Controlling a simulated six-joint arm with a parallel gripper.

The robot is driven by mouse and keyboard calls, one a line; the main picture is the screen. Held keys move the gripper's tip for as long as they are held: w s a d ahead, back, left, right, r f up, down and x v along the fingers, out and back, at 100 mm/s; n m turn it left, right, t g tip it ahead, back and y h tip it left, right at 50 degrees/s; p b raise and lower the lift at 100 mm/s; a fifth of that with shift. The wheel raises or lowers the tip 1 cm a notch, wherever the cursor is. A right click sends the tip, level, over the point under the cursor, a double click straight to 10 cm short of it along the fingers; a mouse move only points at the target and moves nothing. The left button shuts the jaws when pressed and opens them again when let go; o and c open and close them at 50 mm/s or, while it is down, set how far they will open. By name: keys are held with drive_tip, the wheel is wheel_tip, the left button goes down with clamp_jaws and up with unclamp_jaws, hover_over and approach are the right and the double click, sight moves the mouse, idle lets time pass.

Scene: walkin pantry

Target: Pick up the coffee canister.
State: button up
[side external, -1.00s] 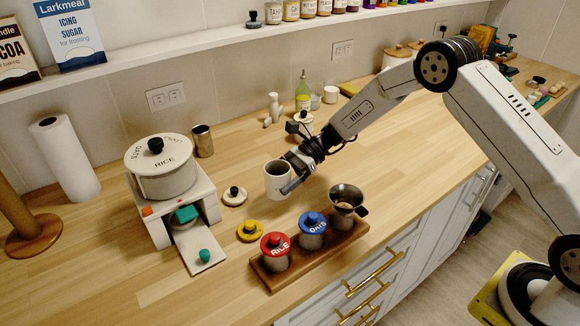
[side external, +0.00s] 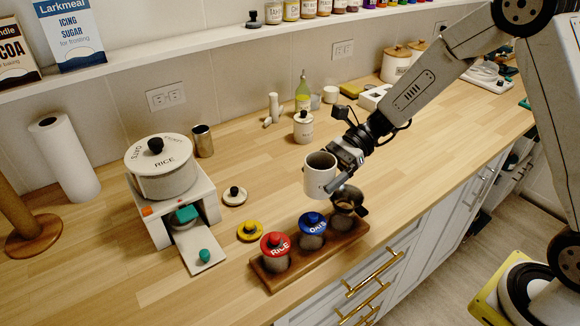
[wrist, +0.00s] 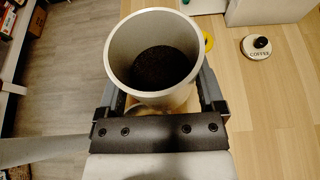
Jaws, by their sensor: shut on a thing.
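The coffee canister (side external: 317,178) is a white, open-topped cylinder. My gripper (side external: 338,180) is shut on its side and holds it upright above the counter, close to the wooden tray. In the wrist view the canister (wrist: 124,58) sits between my two fingers, and dark grounds cover its bottom. A round cream lid with a black knob, marked COFFEE (wrist: 257,47), lies apart on the counter. That lid also shows in the side view (side external: 234,197). The far side of my grip is hidden.
A lidded canister (side external: 303,129) stands behind. A yellow lid (side external: 250,231) lies left.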

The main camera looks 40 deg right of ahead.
drive_tip(key=shift+s+d+r, duration=0.1)
drive_tip(key=shift+s+r, duration=0.2)
drive_tip(key=shift+s, duration=0.35)
drive_tip(key=shift+d, duration=0.1)
drive_tip(key=shift+w+d+f, duration=0.2)
drive_tip(key=shift+d+f, duration=0.15)
drive_tip(key=shift+d, duration=0.45)
drive_tip(key=shift+w+d+f, duration=0.15)
drive_tip(key=shift+d+f, duration=0.25)
drive_tip(key=shift+d, duration=0.45)
drive_tip(key=shift+w+d+f, duration=0.2)
drive_tip(key=shift+d+f, duration=0.15)
drive_tip(key=shift+d, duration=0.45)
drive_tip(key=shift+w+n, duration=0.1)
drive_tip(key=shift+n, duration=0.2)
drive_tip(key=shift+w+r+n+t+y, duration=0.1)
drive_tip(key=shift+w+n+t+y, duration=0.2)
drive_tip(key=shift+n+t, duration=0.9)
drive_tip(key=shift+w+n+t+y, duration=0.3)
drive_tip(key=shift+n+t, duration=0.45)
drive_tip(key=shift+n, duration=1)
drive_tip(key=shift+w+r+n+t+y, duration=0.1)
drive_tip(key=shift+w+n+t+y, duration=0.15)
drive_tip(key=shift+n+t, duration=0.95)
